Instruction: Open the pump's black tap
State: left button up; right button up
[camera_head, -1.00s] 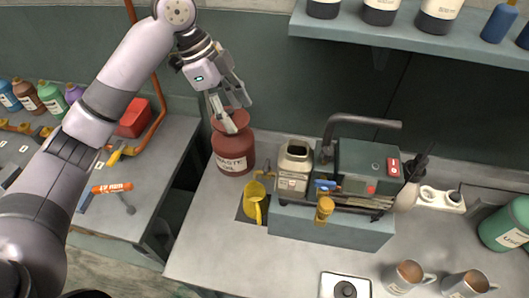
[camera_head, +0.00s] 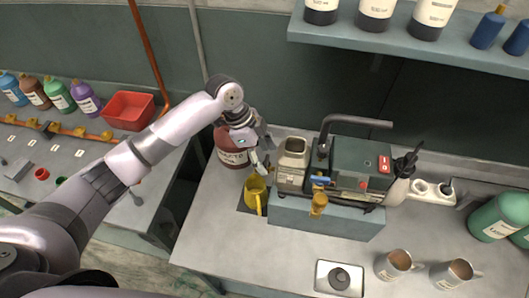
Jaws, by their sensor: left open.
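The pump (camera_head: 352,158) is a dark green box with a red switch on top and a bent black pipe (camera_head: 352,121) rising from its left end. It stands on a grey-green block on the bench. Small blue, tan and dark fittings line its front; I cannot make out for sure which one is the black tap. My left gripper (camera_head: 263,156) is open and empty, pointing down left of the pump. It is above the yellow jug (camera_head: 255,194) and in front of the dark red waste oil can (camera_head: 231,152), which it partly covers. My right gripper is out of view.
A cream container (camera_head: 291,165) stands between my left gripper and the pump. A yellow-brown fitting (camera_head: 318,204) sticks out in front. Two mugs (camera_head: 398,263) and a small scale-like plate (camera_head: 339,279) are at the front. A bottle shelf (camera_head: 430,48) hangs above.

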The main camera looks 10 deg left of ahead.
pick_arm(q)
jog(key=shift+d+f, duration=0.1)
jog(key=shift+f, duration=0.25)
jog(key=shift+c, duration=0.4)
